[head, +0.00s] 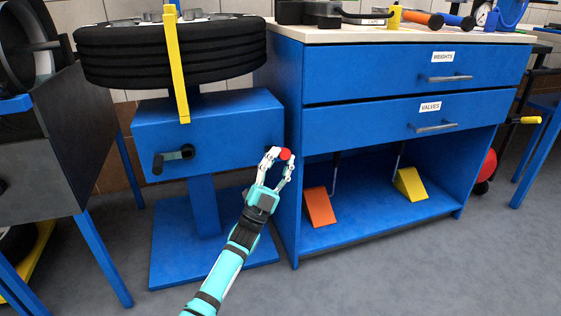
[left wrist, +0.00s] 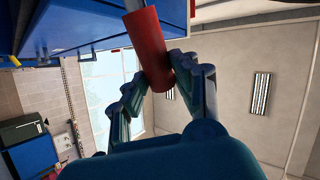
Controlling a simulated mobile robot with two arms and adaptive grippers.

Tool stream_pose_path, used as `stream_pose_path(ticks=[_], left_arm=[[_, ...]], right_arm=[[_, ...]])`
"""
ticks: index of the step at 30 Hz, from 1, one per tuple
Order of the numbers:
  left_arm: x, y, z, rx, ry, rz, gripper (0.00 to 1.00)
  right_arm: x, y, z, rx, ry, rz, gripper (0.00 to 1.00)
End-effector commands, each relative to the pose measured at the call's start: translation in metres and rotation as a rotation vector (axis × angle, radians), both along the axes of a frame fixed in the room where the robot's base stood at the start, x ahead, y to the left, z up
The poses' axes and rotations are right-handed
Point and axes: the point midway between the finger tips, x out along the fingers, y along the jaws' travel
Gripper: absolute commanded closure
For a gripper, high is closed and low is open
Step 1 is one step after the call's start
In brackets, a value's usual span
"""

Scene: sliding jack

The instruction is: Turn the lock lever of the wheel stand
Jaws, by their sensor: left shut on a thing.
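The wheel stand (head: 238,120) is a blue box on a post and a flat base, with a black tire (head: 170,58) lying on top. The lock lever's red grip (head: 285,154) is at the right side of the box, next to the cabinet. My left gripper (head: 278,155) has its fingers on both sides of this grip and is shut on it. In the left wrist view the grip is a red cylinder (left wrist: 149,50) between the fingers, on a grey rod. The lever's mount is mostly hidden. My right gripper is not in view.
A black crank handle (head: 172,158) sits on the left of the stand's front. A blue drawer cabinet (head: 400,95) stands close on the right, with an orange wedge (head: 319,206) and a yellow wedge (head: 410,184) on its lower shelf. The grey floor (head: 400,270) in front is clear.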

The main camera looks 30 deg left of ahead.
Motion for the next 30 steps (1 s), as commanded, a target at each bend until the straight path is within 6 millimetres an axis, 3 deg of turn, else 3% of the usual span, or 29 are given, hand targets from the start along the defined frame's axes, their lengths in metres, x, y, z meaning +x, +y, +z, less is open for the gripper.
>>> stream_pose_path(ticks=[1,2,4,14,30], left_arm=[[-0.001,-0.002,-0.005,0.006,0.006,0.000,1.00],[-0.001,-0.002,-0.005,0.006,0.006,0.000,0.71],[0.000,-0.002,-0.005,0.006,0.006,0.000,0.62],[-0.003,-0.001,-0.006,0.003,0.005,0.000,0.62],[-0.066,0.009,-0.082,0.003,0.008,0.001,0.62]], right_arm=[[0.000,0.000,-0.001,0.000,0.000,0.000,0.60],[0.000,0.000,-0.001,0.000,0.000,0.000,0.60],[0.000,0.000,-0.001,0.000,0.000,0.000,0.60],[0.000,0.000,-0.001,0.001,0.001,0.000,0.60],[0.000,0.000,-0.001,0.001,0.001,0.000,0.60]])
